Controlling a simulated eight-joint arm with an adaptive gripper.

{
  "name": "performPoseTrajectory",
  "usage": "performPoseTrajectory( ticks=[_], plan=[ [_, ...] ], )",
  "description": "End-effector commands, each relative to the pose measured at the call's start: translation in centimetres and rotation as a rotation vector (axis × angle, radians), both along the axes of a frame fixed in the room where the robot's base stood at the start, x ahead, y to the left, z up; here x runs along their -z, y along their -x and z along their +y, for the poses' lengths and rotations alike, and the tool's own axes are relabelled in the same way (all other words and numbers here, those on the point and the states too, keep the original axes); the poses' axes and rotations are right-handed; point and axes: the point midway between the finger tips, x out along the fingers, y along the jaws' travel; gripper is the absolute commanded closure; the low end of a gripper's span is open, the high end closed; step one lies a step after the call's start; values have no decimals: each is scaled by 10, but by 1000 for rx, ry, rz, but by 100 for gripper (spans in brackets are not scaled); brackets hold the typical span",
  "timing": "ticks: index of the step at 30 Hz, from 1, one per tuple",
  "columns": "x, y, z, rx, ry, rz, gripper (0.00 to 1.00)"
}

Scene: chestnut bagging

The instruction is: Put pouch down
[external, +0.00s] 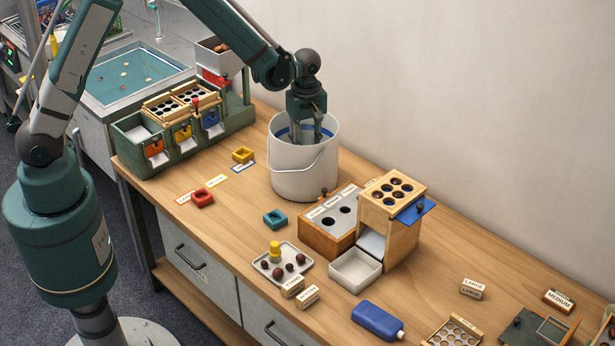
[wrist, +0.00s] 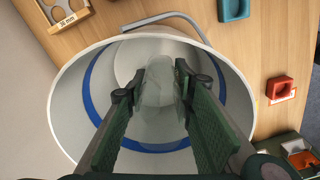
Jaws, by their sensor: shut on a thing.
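A clear, see-through pouch (wrist: 160,98) hangs between the two fingers of my gripper (wrist: 153,82) in the wrist view. My gripper is shut on it, and it points down into a white bucket (external: 303,182). In the external view my gripper (external: 305,136) reaches below the bucket's rim, and the pouch is hidden there. The wrist view shows the bucket's inner wall (wrist: 72,95) with a blue band around it and a pale bottom. I cannot tell whether the pouch touches the bottom.
A wooden box with holes (external: 330,222) and a taller wooden stand (external: 392,215) are right of the bucket. A green sorting rack (external: 150,165) stands left.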

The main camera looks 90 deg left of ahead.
Motion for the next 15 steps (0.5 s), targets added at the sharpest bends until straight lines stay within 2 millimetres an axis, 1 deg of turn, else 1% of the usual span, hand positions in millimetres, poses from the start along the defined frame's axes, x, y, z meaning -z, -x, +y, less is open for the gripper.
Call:
performPoseTrajectory(
  ticks=[5, 6, 9, 15],
  plan=[
    [4, 0, 0, 0, 0, 0, 86],
    [4, 0, 0, 0, 0, 0, 74],
    [4, 0, 0, 0, 0, 0, 61],
    [4, 0, 0, 0, 0, 0, 60]
  ],
)
